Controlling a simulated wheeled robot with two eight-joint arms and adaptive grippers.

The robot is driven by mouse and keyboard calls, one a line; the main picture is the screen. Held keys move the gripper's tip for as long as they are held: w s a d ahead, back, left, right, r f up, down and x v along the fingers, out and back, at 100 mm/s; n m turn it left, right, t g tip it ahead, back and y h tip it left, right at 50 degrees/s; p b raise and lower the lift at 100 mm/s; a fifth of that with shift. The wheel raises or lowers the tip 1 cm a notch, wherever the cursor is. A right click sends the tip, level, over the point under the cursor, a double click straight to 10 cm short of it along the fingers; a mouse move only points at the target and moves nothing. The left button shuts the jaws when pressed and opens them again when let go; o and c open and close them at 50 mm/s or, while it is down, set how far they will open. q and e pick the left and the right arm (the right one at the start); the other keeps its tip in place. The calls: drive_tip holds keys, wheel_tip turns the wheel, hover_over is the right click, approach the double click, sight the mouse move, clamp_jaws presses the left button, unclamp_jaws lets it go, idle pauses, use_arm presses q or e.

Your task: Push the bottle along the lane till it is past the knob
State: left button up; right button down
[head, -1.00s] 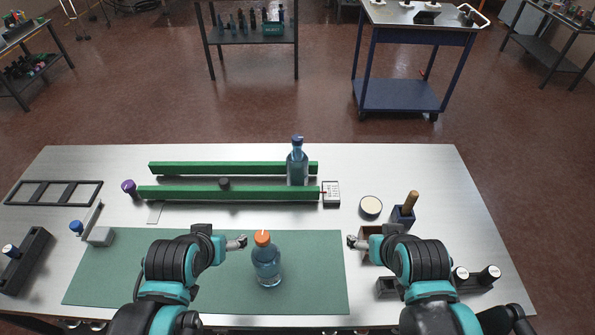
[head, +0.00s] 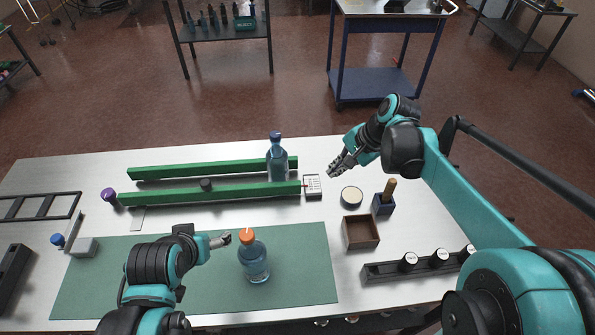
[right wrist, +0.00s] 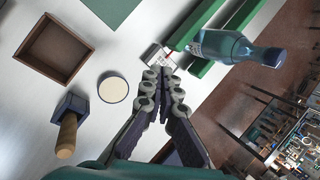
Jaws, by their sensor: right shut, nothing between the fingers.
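A clear blue bottle with a dark blue cap (head: 278,160) stands upright at the right end of the lane between two green rails (head: 233,192); its base is hidden by the near rail. It also shows in the right wrist view (right wrist: 232,47). A small dark knob (head: 206,184) sits on the near rail, left of the bottle. My right gripper (head: 334,170) is shut and empty, right of the bottle and apart from it. Its fingertips show in the right wrist view (right wrist: 160,72). My left gripper (head: 226,239) is over the green mat beside an orange-capped bottle; its jaw opening is unclear.
The orange-capped bottle (head: 254,258) stands on the green mat (head: 310,280). A white labelled block (head: 313,184) sits at the near rail's right end. A round cream-topped tin (head: 352,196), a wooden-handled tool in a blue holder (head: 383,206) and an open box (head: 360,232) stand at right.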

drive_tip(key=w+f+m+g+y, duration=0.1)
drive_tip(key=w+f+m+y, duration=0.15)
drive_tip(key=w, duration=0.35)
drive_tip(key=m+g+y, duration=0.2)
drive_tip(key=m, duration=0.3)
approach(311, 178)
wheel_tip(311, 178, up, 3)
drive_tip(key=shift+n, duration=0.25)
drive_tip(key=b+x, duration=0.1)
drive_tip(key=x, duration=0.8)
drive_tip(key=shift+a+b, duration=0.35)
drive_tip(key=shift+b, duration=0.05)
drive_tip(key=a, duration=0.3)
drive_tip(key=shift+a+f+b, duration=0.2)
drive_tip(key=shift+f+b, duration=0.05)
drive_tip(key=shift+b, duration=0.15)
drive_tip(key=shift+a+r, duration=0.1)
drive_tip(key=shift+a, duration=0.4)
